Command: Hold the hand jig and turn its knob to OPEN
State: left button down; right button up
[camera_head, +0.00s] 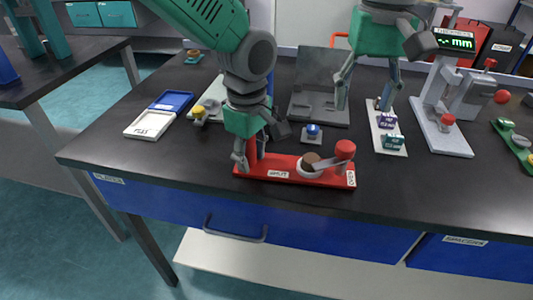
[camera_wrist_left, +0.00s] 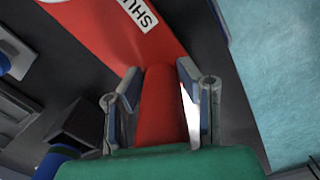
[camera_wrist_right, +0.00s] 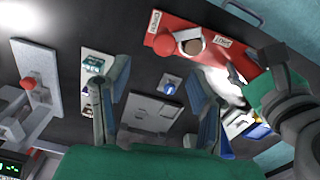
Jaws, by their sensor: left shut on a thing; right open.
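The red hand jig (camera_head: 290,176) lies near the front edge of the black bench. Its SHUT label faces up near the middle and its OPEN label is at the right end. A red knob (camera_head: 345,149) on a short lever stands at the right end, close to the OPEN label, beside a round brown-topped part (camera_head: 311,161). My left gripper (camera_head: 250,158) is shut on the jig's upright red handle at the left end, clearly between the fingers in the left wrist view (camera_wrist_left: 160,100). My right gripper (camera_head: 366,98) is open and empty, behind and above the jig.
A strip with small labelled blocks (camera_head: 388,140) is under my right gripper. A grey gauge stand (camera_head: 441,138) is farther right. A blue-knobbed piece (camera_head: 312,132) and grey plate (camera_head: 318,113) lie behind the jig. A white-and-blue tray (camera_head: 150,123) is left.

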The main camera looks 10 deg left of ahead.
pick_arm(q)
jog(key=d, duration=0.3)
jog(key=shift+s+d+f, duration=0.1)
jog(key=shift+f, duration=0.05)
pick_arm(e)
jog(key=d+f+m+g+y, duration=0.3)
jog(key=d+m+y, duration=0.1)
jog(key=d+m, duration=0.15)
pick_arm(q)
jog(key=shift+a, duration=0.7)
jog(key=shift+a+f, duration=0.1)
jog(key=shift+a, duration=0.2)
jog(key=shift+d, duration=0.1)
pick_arm(e)
jog(key=m+t+y, duration=0.1)
jog(key=m+y, duration=0.9)
jog(key=m, duration=0.2)
send_near(353, 146)
pick_arm(q)
jog(key=shift+d, duration=0.3)
pick_arm(e)
jog(key=x, duration=1)
jog(key=shift+f, duration=0.15)
grip_shut()
